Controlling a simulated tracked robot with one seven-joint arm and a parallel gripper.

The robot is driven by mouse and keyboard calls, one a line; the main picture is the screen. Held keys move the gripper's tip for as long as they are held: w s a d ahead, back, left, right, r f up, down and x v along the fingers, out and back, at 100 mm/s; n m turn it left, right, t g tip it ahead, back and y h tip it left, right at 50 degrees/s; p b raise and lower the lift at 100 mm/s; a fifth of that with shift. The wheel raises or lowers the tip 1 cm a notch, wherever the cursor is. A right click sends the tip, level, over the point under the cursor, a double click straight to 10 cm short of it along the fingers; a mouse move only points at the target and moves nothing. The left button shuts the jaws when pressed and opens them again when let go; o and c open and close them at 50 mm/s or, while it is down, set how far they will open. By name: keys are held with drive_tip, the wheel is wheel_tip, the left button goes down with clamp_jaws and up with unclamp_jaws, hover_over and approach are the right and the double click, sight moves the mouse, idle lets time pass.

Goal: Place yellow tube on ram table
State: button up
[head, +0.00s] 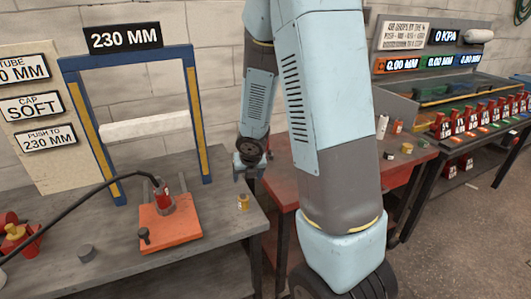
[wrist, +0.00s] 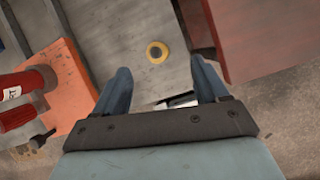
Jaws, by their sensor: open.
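A small yellow tube (head: 243,203) stands upright near the right edge of the grey bench. In the wrist view, the yellow tube (wrist: 157,53) shows end-on as a ring, just beyond and between my fingertips. My gripper (head: 248,174) is open and empty, pointing down above the tube. Its two blue fingers (wrist: 160,72) are spread apart in the wrist view. An orange plate (head: 180,235) with a red ram cylinder (head: 164,193) lies to the left of the tube; I take it as the ram table. The orange plate (wrist: 62,85) also shows at left in the wrist view.
A blue frame (head: 194,115) with a 230 MM sign (head: 123,38) stands behind the plate. A black hose (head: 90,192) runs to the ram. A red-topped table (head: 283,192) stands close on the right, with small items.

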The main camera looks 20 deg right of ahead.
drive_tip(key=s+d+r+m+h, duration=0.15)
drive_tip(key=s+r+m, duration=0.25)
drive_tip(key=r+m, duration=0.5)
drive_tip(key=s+d+r+m, duration=0.2)
drive_tip(key=s+r+m, duration=0.3)
drive_tip(key=r+m, duration=0.45)
drive_tip(key=s+a+r+m+y, duration=0.1)
drive_tip(key=s+a+r+m, duration=0.1)
drive_tip(key=s+r+m, duration=0.2)
drive_tip(key=s+a+r+m+y, duration=0.1)
drive_tip(key=s+r+m, duration=0.4)
drive_tip(key=s+m, duration=0.6)
drive_tip(key=shift+s+a+t, duration=0.2)
drive_tip(key=shift+a+t, duration=0.1)
drive_tip(key=shift+a, duration=0.5)
